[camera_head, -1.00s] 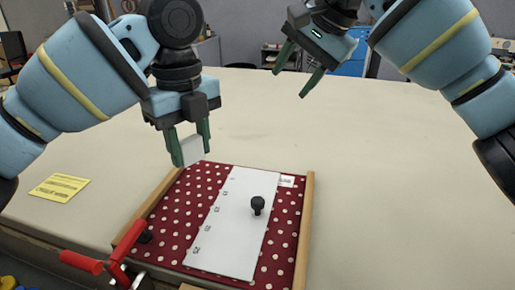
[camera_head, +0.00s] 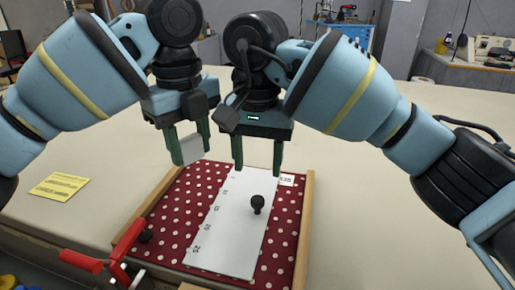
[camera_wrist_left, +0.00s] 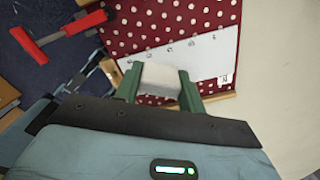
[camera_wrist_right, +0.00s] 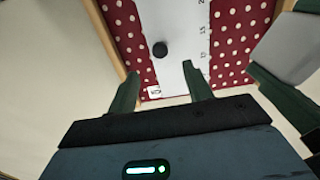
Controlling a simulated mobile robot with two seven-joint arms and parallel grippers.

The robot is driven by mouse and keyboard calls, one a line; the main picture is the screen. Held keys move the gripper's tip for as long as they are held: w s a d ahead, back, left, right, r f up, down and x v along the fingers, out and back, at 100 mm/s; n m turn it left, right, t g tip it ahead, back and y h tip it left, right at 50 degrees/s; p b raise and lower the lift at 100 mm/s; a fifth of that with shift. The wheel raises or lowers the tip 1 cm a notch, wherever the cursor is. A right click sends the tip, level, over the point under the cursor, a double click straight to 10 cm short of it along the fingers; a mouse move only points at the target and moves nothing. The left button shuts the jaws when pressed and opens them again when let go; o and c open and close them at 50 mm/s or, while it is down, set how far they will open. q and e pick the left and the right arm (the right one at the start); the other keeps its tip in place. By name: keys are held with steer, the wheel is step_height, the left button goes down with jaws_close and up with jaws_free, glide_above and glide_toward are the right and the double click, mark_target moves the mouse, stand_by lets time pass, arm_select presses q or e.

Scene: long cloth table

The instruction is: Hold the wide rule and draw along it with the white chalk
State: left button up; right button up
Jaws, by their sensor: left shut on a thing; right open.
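The wide white rule (camera_head: 228,232) lies on a red cloth with white dots, with marks along its left edge and a black knob (camera_head: 257,204) on it. My left gripper (camera_head: 187,148) is shut on the white chalk (camera_head: 189,151), a pale block, held above the far left part of the cloth. The chalk also shows between the fingers in the left wrist view (camera_wrist_left: 160,78). My right gripper (camera_head: 257,168) is open and empty above the far end of the rule, its fingers pointing down. The knob also shows ahead of it in the right wrist view (camera_wrist_right: 160,49).
The dotted cloth (camera_head: 172,222) sits on a board with wooden side rails (camera_head: 304,235). A red-handled clamp (camera_head: 105,262) is at the near left. A yellow note (camera_head: 59,187) lies to the left. The table (camera_head: 400,200) is clear on the right.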

mark_target(258, 198)
step_height(258, 198, down, 10)
stand_by(0.5)
steer(key=shift+c, duration=0.3)
jaws_close()
stand_by(0.9)
